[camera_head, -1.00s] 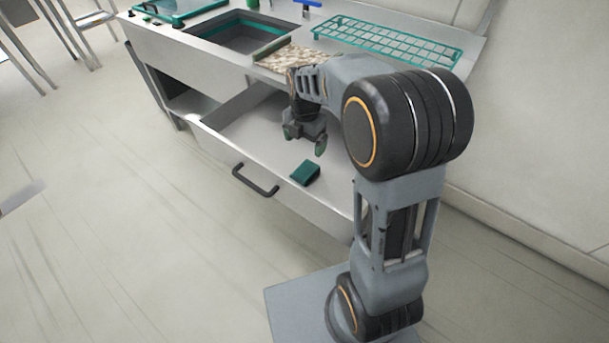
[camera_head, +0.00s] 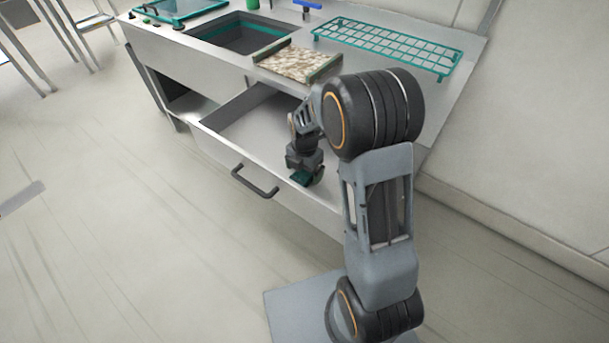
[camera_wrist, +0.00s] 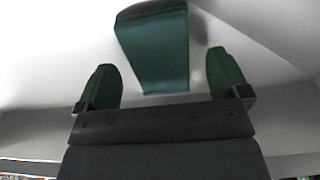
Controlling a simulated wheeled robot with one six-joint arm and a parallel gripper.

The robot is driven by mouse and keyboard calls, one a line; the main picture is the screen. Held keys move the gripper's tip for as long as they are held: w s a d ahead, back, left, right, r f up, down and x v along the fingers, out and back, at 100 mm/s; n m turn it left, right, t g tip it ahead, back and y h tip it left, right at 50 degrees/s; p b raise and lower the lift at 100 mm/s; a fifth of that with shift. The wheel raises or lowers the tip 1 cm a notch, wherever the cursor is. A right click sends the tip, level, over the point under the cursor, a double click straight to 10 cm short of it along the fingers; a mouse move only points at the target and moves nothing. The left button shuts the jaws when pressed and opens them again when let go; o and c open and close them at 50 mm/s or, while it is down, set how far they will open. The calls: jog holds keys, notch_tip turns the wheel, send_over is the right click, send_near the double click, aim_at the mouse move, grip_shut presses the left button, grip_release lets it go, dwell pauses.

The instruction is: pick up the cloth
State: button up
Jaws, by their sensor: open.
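The cloth (camera_head: 301,178) is a small dark green folded piece lying in the open drawer, near its front wall. My gripper (camera_head: 305,176) is low in the drawer, right over the cloth, and hides much of it in the head view. In the wrist view the cloth (camera_wrist: 153,48) lies ahead of my gripper (camera_wrist: 163,88), between the lines of its two green fingertips. The fingers are open and apart, with nothing between them. Whether a fingertip touches the cloth I cannot tell.
The open drawer (camera_head: 232,162) has a dark handle (camera_head: 254,181) on its front. Above it, the counter holds a sink (camera_head: 243,36), a speckled board (camera_head: 298,63) and a green wire rack (camera_head: 388,46). The floor in front is clear.

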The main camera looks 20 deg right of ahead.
aim_at(304, 172)
jog(key=shift+f, duration=0.3)
jog(key=c, duration=1)
jog(key=shift+r+p, duration=0.45)
jog(key=shift+r, duration=4.6)
